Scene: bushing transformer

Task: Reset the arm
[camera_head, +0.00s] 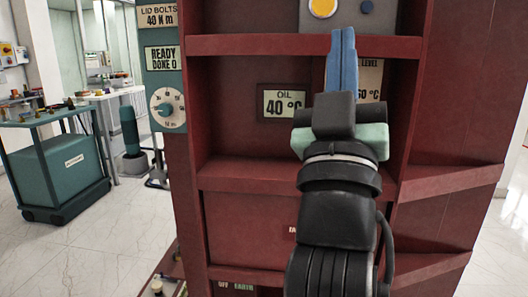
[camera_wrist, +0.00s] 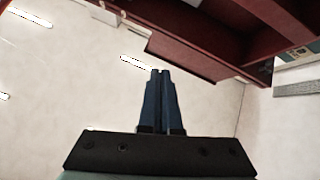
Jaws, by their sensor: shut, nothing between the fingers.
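My gripper (camera_head: 342,62) is at the centre right of the head view, with its blue fingers pointing up in front of the dark red cabinet (camera_head: 240,150). The fingers are together with nothing between them. In the wrist view my gripper (camera_wrist: 160,74) also shows its two blue fingers side by side, pointing up toward a pale surface with bright light strips. My arm rises from the bottom of the head view and hides part of the cabinet and a level label behind it.
An oil display (camera_head: 285,103) reading 40 is on the cabinet. A teal dial panel (camera_head: 167,105) is on its left side, under a sign reading "READY DONE 0". A teal cart (camera_head: 70,170) with small parts stands at the left.

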